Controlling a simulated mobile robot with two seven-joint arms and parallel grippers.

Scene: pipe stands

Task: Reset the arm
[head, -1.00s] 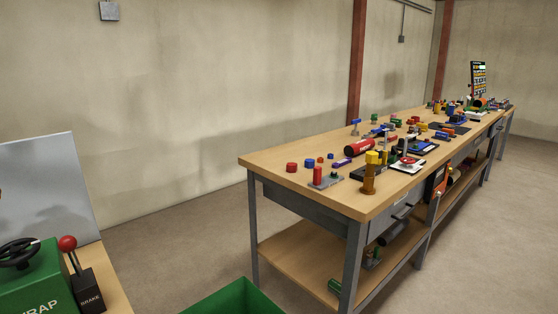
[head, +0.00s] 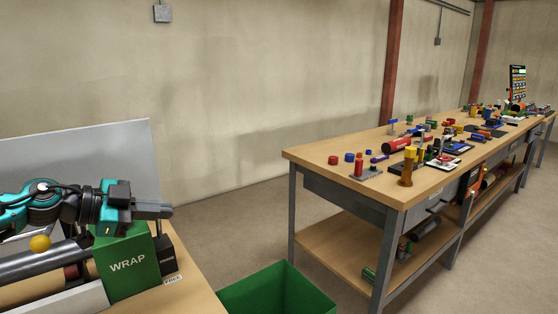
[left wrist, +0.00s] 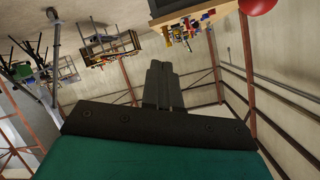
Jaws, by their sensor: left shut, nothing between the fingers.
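My left gripper (head: 165,211) shows at the left of the head view, at the end of my teal and black arm. It points right, above the green box marked WRAP (head: 127,266). In the left wrist view its two dark fingers (left wrist: 162,80) lie together with nothing between them. My right gripper is in no view.
A table at the lower left holds the WRAP box, a FREE label (head: 173,279), a dark pipe (head: 38,262) and a yellow ball (head: 40,243). A grey panel (head: 100,150) stands behind. A green bin (head: 280,292) and a cluttered workbench (head: 330,168) are right.

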